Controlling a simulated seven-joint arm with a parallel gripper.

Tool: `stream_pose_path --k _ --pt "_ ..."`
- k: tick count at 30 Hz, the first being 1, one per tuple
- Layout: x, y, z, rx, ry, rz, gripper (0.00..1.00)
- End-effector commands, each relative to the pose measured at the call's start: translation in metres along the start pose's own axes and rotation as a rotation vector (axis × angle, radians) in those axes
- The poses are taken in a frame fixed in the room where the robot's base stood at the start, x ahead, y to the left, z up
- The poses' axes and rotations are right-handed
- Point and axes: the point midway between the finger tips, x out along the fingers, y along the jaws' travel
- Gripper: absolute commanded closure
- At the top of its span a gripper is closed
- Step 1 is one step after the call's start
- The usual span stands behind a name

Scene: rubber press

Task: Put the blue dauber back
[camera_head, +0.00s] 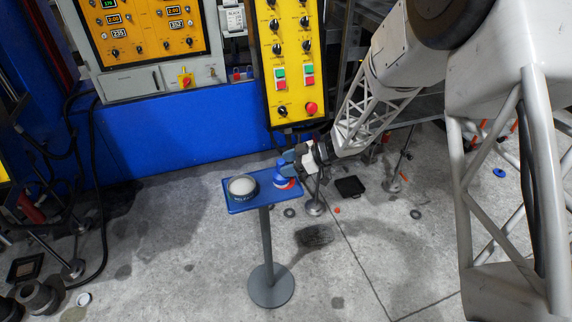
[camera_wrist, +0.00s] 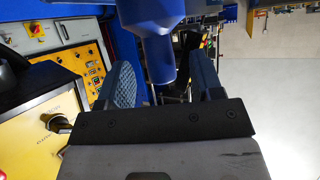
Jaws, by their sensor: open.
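The blue dauber (camera_head: 282,170) is at the right end of a small blue stand top (camera_head: 243,208), above a white and red round piece. I cannot tell whether it touches the top. My gripper (camera_head: 291,158) is at the dauber from the right side, with its fingers around the dauber's upper part. In the wrist view the dauber (camera_wrist: 158,58) shows its narrow neck between my two open, blue-padded fingers, with visible gaps on the sides. A dark round container with a pale top (camera_head: 242,186) sits on the left of the stand top.
The stand has a thin grey post (camera_head: 266,238) and a round foot (camera_head: 270,286). Behind it are a blue machine wall (camera_head: 170,135) and a yellow control panel (camera_head: 290,60). A black tray (camera_head: 350,187) and small loose parts lie on the floor at right. Front floor is mostly clear.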

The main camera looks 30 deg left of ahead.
Motion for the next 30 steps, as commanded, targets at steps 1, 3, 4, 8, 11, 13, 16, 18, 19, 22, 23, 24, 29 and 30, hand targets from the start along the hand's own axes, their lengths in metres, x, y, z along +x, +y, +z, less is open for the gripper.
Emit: stream_pose_path --k 1,3,4,8,11,13,16,18,19,22,23,24,29,30 --pt "-0.005 0.0 0.0 0.0 0.0 0.002 0.4" --pt "-0.013 0.001 0.0 0.001 0.0 0.002 0.4" --pt "-0.016 0.001 0.0 0.001 0.0 0.002 0.4" --pt "-0.033 0.001 0.0 0.0 -0.001 0.003 0.4" --pt "-0.045 0.0 -0.001 -0.001 0.0 0.002 0.4" --pt "-0.053 0.0 0.0 -0.001 0.0 0.002 0.4" --pt "-0.061 0.0 0.0 -0.001 0.0 0.002 0.4" --pt "-0.065 0.0 0.0 0.0 0.0 0.002 0.4" --pt "-0.066 0.0 0.0 0.0 0.0 0.001 0.4" --pt "-0.068 0.0 0.0 0.0 0.0 0.001 0.4" --pt "-0.068 0.0 0.0 0.0 0.0 0.001 0.4" --pt "-0.068 0.0 0.0 0.0 0.0 0.0 0.4" --pt "-0.068 0.0 0.0 0.0 0.0 0.0 0.4" --pt "-0.068 0.0 0.0 0.0 0.0 0.0 0.4"
